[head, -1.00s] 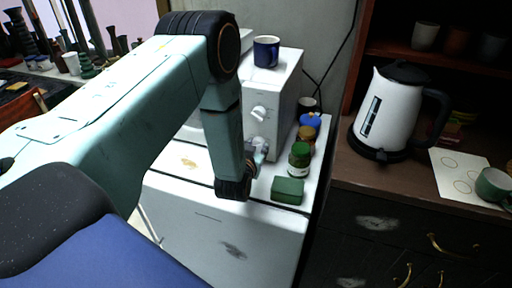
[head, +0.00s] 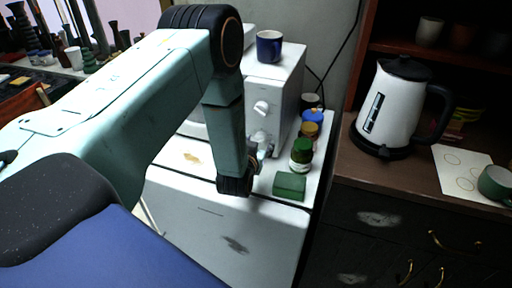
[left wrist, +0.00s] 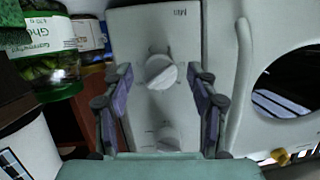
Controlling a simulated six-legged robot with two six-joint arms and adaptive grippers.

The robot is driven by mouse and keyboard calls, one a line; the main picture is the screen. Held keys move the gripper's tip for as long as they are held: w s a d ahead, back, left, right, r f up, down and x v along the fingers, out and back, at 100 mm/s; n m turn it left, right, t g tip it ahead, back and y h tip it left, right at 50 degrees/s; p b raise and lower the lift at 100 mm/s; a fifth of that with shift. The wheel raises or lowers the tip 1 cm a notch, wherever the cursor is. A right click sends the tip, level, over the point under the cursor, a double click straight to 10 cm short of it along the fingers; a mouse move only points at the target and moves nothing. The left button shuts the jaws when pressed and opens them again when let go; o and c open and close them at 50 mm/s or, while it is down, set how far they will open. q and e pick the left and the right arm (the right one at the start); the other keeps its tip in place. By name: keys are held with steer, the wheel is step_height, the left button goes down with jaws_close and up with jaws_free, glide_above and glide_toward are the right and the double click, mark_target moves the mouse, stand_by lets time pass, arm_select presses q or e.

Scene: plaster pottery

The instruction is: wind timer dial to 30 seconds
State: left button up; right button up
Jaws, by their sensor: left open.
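A white microwave (head: 287,85) stands on a white cabinet with two white dials on its front panel. The upper dial (head: 261,108) shows clear in the head view; the lower one is mostly behind my left gripper (head: 263,150). The left wrist view seems upside down. There one dial (left wrist: 161,71) with a "Min" mark beyond it lies between my open left fingers (left wrist: 160,85), with gaps on both sides. The other dial (left wrist: 167,137) shows nearer the bottom of that view. Whether the fingers reach the dial's depth is unclear. My right gripper is not in view.
A green-lidded jar (head: 301,154), other jars and a green block (head: 290,186) stand close beside the gripper. A blue mug (head: 269,46) sits on the microwave. A white kettle (head: 389,108) stands on the wooden counter at right. The microwave door (left wrist: 267,20) shows in the left wrist view.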

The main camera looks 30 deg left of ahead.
arm_select(q)
steer(key=v, duration=1.2)
steer(key=shift+a+f, duration=0.1)
steer(key=s+f+g, duration=0.1)
steer(key=f, duration=0.1)
steer(key=s+d+f+g+h, duration=0.1)
steer(key=f, duration=0.1)
steer(key=s+d+f+g, duration=0.1)
steer(key=f, duration=0.1)
steer(key=shift+s+h, duration=0.2)
steer(key=shift+h, duration=0.2)
steer(key=s+d+f+g+h+b, duration=0.1)
steer(key=s+d+f+g+b, duration=0.1)
steer(key=s+f, duration=0.5)
steer(key=s+d+f+m+g+h+b, duration=0.1)
steer(key=s+d+f+g+b, duration=0.2)
steer(key=s, duration=0.7)
steer(key=s+d+f+m+g+h+b, duration=0.1)
steer(key=s+f+g+b, duration=0.4)
steer(key=f, duration=0.6)
steer(key=s+d+b, duration=0.1)
steer(key=s+b, duration=0.1)
steer(key=s, duration=0.1)
steer(key=shift+s+d+f+g, duration=0.15)
steer(key=shift+s+f+g, duration=0.2)
steer(key=shift+f+g, duration=0.05)
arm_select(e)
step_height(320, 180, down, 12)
